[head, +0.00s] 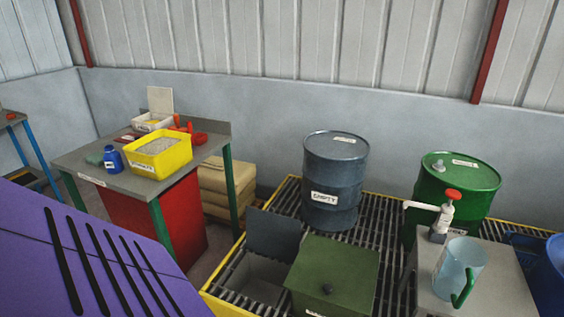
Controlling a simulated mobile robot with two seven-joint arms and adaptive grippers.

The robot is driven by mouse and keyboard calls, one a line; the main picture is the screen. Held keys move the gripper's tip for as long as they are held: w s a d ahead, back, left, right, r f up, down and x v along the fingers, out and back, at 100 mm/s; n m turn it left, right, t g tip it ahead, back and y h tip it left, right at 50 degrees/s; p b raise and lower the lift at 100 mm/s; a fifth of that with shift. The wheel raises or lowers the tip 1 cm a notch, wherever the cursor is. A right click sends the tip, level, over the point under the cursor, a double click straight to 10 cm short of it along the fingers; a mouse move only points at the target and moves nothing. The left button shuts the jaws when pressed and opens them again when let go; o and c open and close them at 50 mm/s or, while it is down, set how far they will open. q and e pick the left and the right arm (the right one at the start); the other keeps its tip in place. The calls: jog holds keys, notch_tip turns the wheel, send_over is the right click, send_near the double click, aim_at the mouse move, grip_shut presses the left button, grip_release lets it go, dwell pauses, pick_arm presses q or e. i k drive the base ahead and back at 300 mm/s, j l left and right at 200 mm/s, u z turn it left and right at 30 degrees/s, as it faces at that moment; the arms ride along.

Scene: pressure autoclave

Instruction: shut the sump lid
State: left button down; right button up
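The sump lid (273,232) is a flat dark blue-grey panel. It stands raised, close to upright, at the back edge of a square opening in the floor grating. The open sump (258,278) shows a grey interior below and in front of the lid. A green box (334,270) with a dark knob on top stands just right of the opening and hides part of its right side. Neither of my grippers shows in the head view.
A dark drum marked EMPTY (335,180) stands on the yellow-edged grating (292,222) behind the sump. A green drum (458,185) and a grey stand (490,285) with a jug (460,268) are right. A purple slotted surface (85,250) fills the lower left.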

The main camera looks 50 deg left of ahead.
aim_at(274, 235)
jog(key=j+u, duration=0.1)
jog(key=j, duration=0.3)
jog(key=i+j+u, duration=0.15)
jog(key=j, duration=0.3)
jog(key=i+j+u, duration=0.1)
jog(key=j, duration=0.3)
jog(key=i+j+u, duration=0.15)
jog(key=j, duration=0.25)
